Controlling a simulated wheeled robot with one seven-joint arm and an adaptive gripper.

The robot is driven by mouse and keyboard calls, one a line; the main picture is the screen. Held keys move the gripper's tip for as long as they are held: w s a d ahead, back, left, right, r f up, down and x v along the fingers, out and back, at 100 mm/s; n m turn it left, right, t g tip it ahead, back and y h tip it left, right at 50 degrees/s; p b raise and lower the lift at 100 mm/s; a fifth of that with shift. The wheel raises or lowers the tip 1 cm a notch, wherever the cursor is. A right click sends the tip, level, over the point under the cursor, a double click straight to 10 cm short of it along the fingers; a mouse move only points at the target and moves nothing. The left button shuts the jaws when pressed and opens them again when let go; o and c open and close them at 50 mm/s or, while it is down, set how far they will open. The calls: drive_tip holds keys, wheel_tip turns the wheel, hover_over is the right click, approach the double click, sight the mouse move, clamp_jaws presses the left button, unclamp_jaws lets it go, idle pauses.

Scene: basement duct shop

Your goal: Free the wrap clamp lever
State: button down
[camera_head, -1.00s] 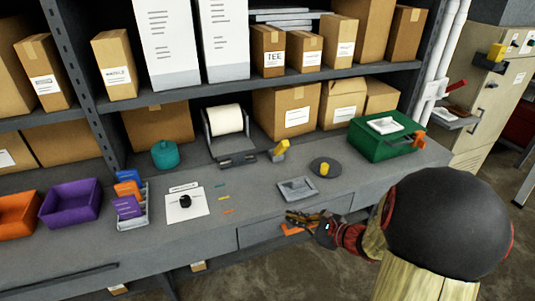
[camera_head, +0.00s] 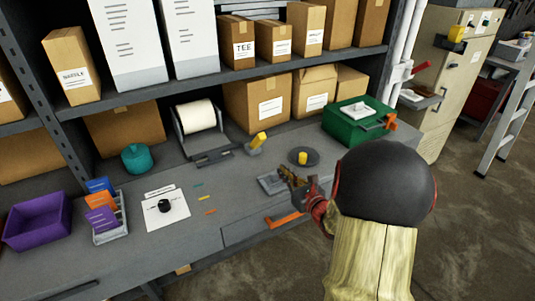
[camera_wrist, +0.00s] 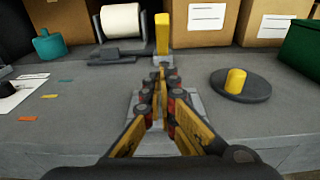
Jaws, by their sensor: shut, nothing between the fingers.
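A white wrap roll (camera_head: 196,115) sits in a dark grey dispenser (camera_head: 181,142) at the back of the bench; its roll also shows in the wrist view (camera_wrist: 121,21). To its right a yellow lever (camera_head: 259,138) stands on a small grey base (camera_head: 252,149), tilted in the head view. In the wrist view the yellow lever (camera_wrist: 162,32) is upright, straight ahead beyond my fingertips. My gripper (camera_head: 284,172) is shut and empty, above a flat grey plate (camera_head: 268,182) in front of the lever. The fingertips (camera_wrist: 161,76) appear apart from the lever.
A round dark disc with a yellow knob (camera_head: 303,158) lies right of the lever. A green box (camera_head: 345,125) stands farther right, and cardboard boxes (camera_head: 256,103) behind. A teal canister (camera_head: 136,159) stands left of the dispenser. An orange handle (camera_head: 284,219) is on the bench front.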

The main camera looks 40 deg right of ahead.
drive_tip(key=b, duration=0.3)
approach(259, 144)
drive_tip(key=f, duration=0.3)
drive_tip(key=shift+w, duration=0.35)
drive_tip(key=w+r, duration=0.1)
drive_tip(key=w+d+r, duration=0.1)
drive_tip(key=w, duration=0.1)
drive_tip(key=shift+w+r+b, duration=0.2)
drive_tip(key=shift+r+b, duration=0.1)
drive_tip(key=shift+r, duration=0.15)
